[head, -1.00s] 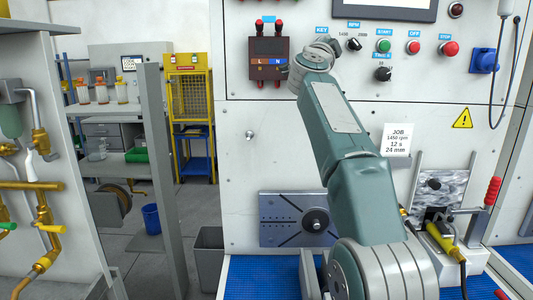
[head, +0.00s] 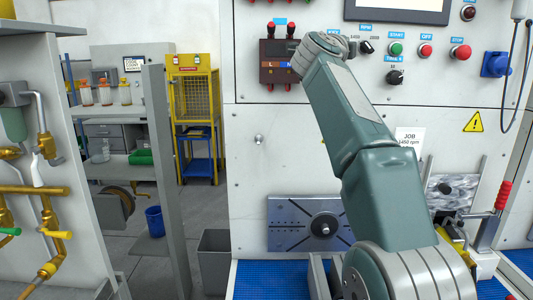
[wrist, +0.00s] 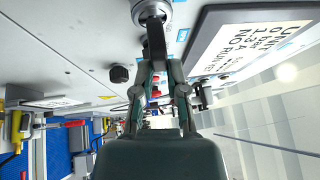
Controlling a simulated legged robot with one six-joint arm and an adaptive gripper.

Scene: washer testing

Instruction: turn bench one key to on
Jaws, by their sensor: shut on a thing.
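In the wrist view a round silver key switch (wrist: 151,11) sits on the light panel at the top. A dark key (wrist: 156,42) stands out from it towards my gripper. My gripper (wrist: 161,68) is shut on the key's outer end, with one finger on each side. In the head view my arm reaches up to the panel's upper left, and its wrist hides the key, the switch and my fingers. Which position the key points to cannot be told.
Right of my wrist are the RPM selector (head: 367,47), green START button (head: 396,49) and red OFF button (head: 426,51). A dark red terminal box (head: 279,60) is close on the left. A screen (head: 398,8) is above. My forearm partly covers the JOB card (head: 408,138).

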